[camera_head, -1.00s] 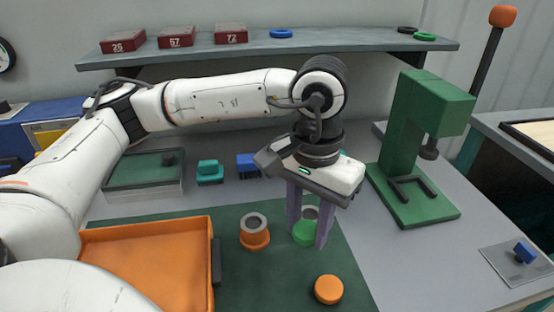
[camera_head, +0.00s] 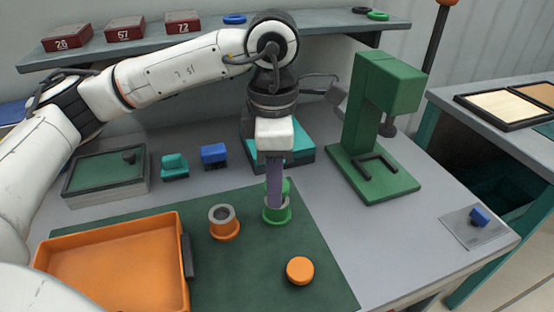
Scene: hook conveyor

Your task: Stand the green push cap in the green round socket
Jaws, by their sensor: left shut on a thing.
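My left gripper (camera_head: 275,198) points straight down over the green mat and is seen edge-on, with one purple finger in front. It is shut on the green push cap (camera_head: 285,187), which is mostly hidden behind that finger. The green round socket (camera_head: 268,216) stands on the mat directly below, with a grey ring at its top. The cap appears upright just above the socket's opening; I cannot tell whether they touch. My right gripper is not in view.
An orange socket (camera_head: 224,230) stands left of the green one, and an orange cap (camera_head: 300,270) lies nearer. An orange tray (camera_head: 115,268) is at the left front. A green press (camera_head: 372,140) stands right; a teal box (camera_head: 301,155) is behind the gripper.

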